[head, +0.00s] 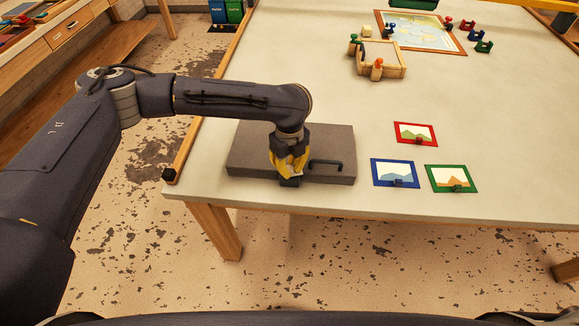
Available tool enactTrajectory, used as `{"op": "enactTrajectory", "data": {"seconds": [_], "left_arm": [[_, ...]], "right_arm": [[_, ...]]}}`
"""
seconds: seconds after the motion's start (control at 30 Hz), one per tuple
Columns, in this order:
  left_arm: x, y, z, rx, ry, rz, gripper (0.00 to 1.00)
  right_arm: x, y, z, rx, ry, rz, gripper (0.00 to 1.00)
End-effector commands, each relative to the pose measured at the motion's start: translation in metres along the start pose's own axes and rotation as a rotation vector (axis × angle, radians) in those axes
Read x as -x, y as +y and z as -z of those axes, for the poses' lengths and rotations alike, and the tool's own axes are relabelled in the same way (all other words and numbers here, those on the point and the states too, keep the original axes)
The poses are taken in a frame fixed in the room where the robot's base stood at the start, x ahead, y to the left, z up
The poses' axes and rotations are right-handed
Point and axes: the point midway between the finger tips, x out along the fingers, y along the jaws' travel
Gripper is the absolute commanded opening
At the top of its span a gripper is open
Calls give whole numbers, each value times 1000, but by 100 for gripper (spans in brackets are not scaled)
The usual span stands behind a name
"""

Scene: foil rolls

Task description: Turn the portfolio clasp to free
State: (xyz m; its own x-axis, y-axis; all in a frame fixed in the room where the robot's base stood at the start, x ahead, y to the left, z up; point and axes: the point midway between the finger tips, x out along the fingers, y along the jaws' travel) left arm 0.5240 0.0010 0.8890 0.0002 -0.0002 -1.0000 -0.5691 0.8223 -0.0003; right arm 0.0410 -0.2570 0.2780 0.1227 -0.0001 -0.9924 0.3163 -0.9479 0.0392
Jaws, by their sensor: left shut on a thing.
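The portfolio (334,142) is a flat grey-brown case lying near the front left of the table. A black handle (328,163) stands at its front edge, right of my gripper. My left gripper (289,180), with yellow fingers, points down at the front edge of the portfolio. It is shut on the clasp there. The fingers hide most of the clasp, so its turn angle cannot be made out. The portfolio lies flat and looks closed. My right gripper is out of view.
Right of the portfolio lie small pictures framed in red (415,133), blue (395,173) and green (451,179). Farther back are a wooden tray (379,72) with pegs, a map board (421,31) and several small coloured pieces. The middle of the table (500,110) is clear.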

Motion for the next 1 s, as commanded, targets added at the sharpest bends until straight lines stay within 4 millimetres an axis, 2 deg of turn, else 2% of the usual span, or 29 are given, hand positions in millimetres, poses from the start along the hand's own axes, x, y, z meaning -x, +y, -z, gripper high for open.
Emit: {"op": "enactTrajectory", "data": {"seconds": [0.4, 1.0], "left_arm": [[0, 0, 0, -250, -1, -1, 0], [0, 0, 0, -323, -1, -1, 0]], "right_arm": [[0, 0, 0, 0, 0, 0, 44], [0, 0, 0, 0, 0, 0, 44]]}}
